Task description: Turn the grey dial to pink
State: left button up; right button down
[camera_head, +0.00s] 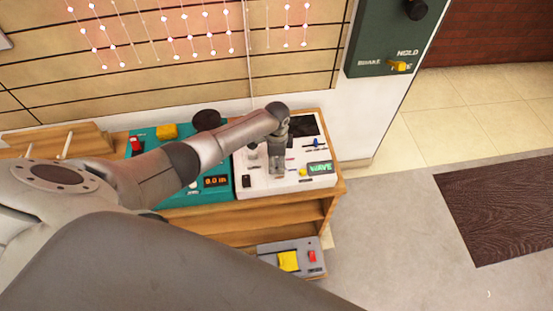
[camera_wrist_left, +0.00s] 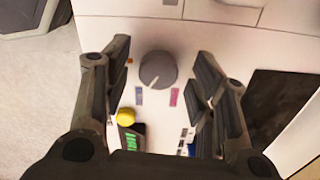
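The grey dial (camera_wrist_left: 158,71) is a round knob on a white panel (camera_wrist_left: 203,27). A light pointer line on it points down and slightly left in the left wrist view, toward a purple label (camera_wrist_left: 139,96). A pink label (camera_wrist_left: 174,97) lies below and right of the dial, and an orange mark (camera_wrist_left: 130,61) to its left. My left gripper (camera_wrist_left: 163,57) is open, its fingers on both sides of the dial with gaps. In the head view the left gripper (camera_head: 278,168) points down over the white panel (camera_head: 249,186). My right gripper is not in view.
A yellow button (camera_wrist_left: 126,117) and green display (camera_wrist_left: 131,140) sit near the left finger. A black pad (camera_wrist_left: 283,105) lies right. A teal panel (camera_head: 218,194) adjoins the white one on the wooden bench (camera_head: 338,187). A grey box (camera_head: 318,262) sits below.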

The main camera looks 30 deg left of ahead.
pick_arm(q)
notch_tip(320, 180, up, 12)
dwell(0.8)
dwell(0.3)
